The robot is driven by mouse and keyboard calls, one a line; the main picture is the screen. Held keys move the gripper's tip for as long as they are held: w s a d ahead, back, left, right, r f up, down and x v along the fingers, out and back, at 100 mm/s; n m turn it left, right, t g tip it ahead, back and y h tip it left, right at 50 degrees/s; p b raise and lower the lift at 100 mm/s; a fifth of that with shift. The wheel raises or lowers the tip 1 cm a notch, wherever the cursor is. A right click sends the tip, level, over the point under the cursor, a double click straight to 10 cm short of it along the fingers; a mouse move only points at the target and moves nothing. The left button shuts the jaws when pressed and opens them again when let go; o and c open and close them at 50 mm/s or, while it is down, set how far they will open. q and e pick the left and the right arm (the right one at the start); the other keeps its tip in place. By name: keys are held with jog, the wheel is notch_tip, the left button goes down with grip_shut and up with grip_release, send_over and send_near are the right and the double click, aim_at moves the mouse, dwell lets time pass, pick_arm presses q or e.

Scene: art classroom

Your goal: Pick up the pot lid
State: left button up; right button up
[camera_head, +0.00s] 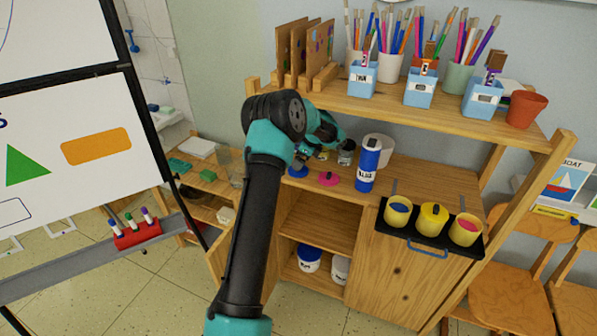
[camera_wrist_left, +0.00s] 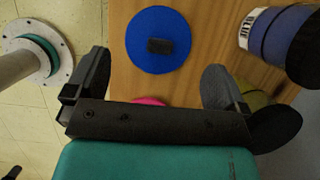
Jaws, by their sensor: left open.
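A round blue lid (camera_wrist_left: 133,40) with a dark knob lies flat on the wooden shelf, and it also shows in the head view (camera_head: 297,172). A pink lid (camera_head: 329,180) lies to its right, and its edge shows in the left wrist view (camera_wrist_left: 150,101). A yellow lid (camera_head: 433,213) sits on the middle yellow pot. My left gripper (camera_wrist_left: 156,64) is open and empty, with the blue lid ahead of and between its fingers, apart from them. In the head view its fingers are partly hidden by my arm. My right gripper is not in view.
A blue bottle (camera_head: 368,165) stands right of the lids. A black tray (camera_head: 395,226) holds yellow pots, two uncovered. Small jars (camera_head: 346,153) stand behind the lids. The upper shelf (camera_head: 395,105) holds brush cups. A whiteboard (camera_head: 75,130) stands left.

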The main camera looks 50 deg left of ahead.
aim_at(304, 171)
pick_arm(q)
jog(key=shift+x, duration=2.5)
jog(key=c, duration=0.6)
